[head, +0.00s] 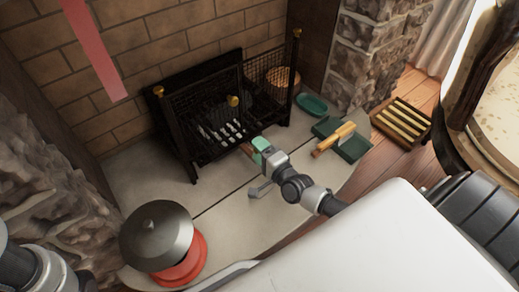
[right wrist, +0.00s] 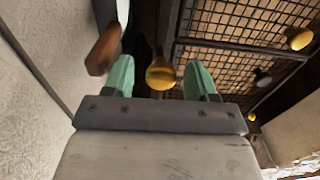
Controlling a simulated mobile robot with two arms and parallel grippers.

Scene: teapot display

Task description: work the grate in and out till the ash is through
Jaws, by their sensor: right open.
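The black fireplace grate (head: 196,125) stands against the brick wall, with mesh panels, brass knobs and pale bars low inside. My right gripper (head: 258,145) is at its front edge, with green fingertips apart. In the right wrist view, the open gripper (right wrist: 160,80) has a brass knob (right wrist: 162,72) showing between its fingers; I cannot tell how far beyond them it is. A wooden handle (right wrist: 104,48) lies outside the left finger, not between the fingers. Any ash is too dark to make out. My left gripper is out of view.
A red pot (head: 183,262) with a dark domed lid stands on the hearth (head: 135,190) at lower left. A green dustpan (head: 352,149) with a wooden-handled brush (head: 334,139), a green dish (head: 311,104) and a slatted wooden stand (head: 402,120) are at right. Hearth between pot and grate is clear.

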